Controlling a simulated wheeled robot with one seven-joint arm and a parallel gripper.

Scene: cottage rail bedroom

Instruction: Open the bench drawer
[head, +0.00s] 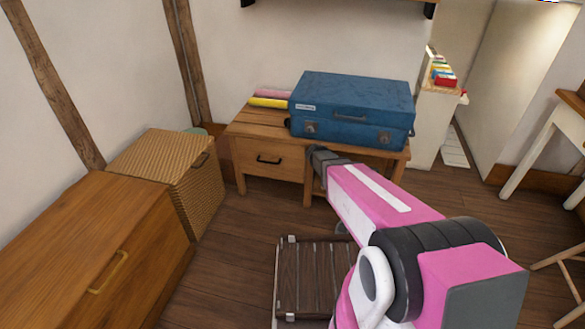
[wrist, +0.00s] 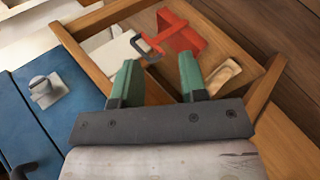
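The wooden bench (head: 262,116) stands against the back wall. Its drawer (head: 240,157) is in the left half of the front, looks shut, and has a dark handle (head: 269,160). My gripper (head: 318,158) is at the bench front, right of the drawer, and my arm hides part of the bench's right half. In the wrist view my gripper (wrist: 158,75) has its green fingers apart with nothing between them. Beyond them lies an open wooden compartment holding a red object with a dark curved part (wrist: 178,36) and a small pale wooden piece (wrist: 222,76). The drawer handle is not recognizable there.
A blue suitcase (head: 350,97) sits on the bench, also close at left in the wrist view (wrist: 35,120). Yellow and pink rolls (head: 270,102) lie beside it. A wicker box (head: 170,165) and wooden chest (head: 85,240) stand left. A slatted crate (head: 310,275) occupies the floor in front.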

